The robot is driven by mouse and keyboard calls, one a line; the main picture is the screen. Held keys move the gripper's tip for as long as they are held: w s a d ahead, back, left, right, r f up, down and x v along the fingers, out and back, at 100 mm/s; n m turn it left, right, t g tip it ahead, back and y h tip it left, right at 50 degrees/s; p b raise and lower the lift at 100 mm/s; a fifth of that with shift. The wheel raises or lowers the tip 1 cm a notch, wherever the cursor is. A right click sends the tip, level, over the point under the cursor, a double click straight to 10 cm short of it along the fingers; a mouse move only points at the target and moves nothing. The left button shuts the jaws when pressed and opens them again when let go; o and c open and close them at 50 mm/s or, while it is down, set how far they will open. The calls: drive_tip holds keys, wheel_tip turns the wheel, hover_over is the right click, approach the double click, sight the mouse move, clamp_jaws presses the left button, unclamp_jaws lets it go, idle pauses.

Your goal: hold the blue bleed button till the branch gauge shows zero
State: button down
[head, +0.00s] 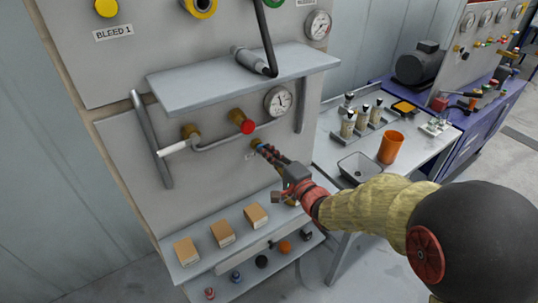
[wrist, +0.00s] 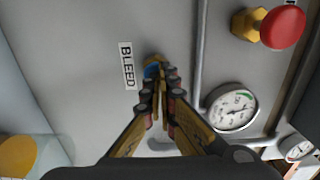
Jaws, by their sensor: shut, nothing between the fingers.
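The blue bleed button (head: 256,143) sits in a brass collar on the grey panel, below the red knob. In the wrist view the blue button (wrist: 151,71) shows beside the BLEED label (wrist: 128,65), partly hidden by my fingertips. My gripper (head: 264,150) is shut and empty, its tips right at the button; I cannot tell whether they touch or press it. A white round gauge (head: 279,101) is up and right of the button. In the wrist view this gauge (wrist: 232,109) has a green band; I cannot read its needle surely.
A red knob (head: 248,127) on a brass body and a pipe run close above the button. A grey shelf (head: 240,80) juts out higher up. A white-handled lever (head: 175,148) is at left. Boxes (head: 222,233) stand on the lower ledge.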

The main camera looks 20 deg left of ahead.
drive_tip(key=shift+w+a+r, duration=0.15)
drive_tip(key=shift+w+a, duration=0.1)
drive_tip(key=shift+a, duration=0.05)
drive_tip(key=shift+a+r, duration=0.1)
drive_tip(key=shift+r, duration=0.15)
idle(1.0)
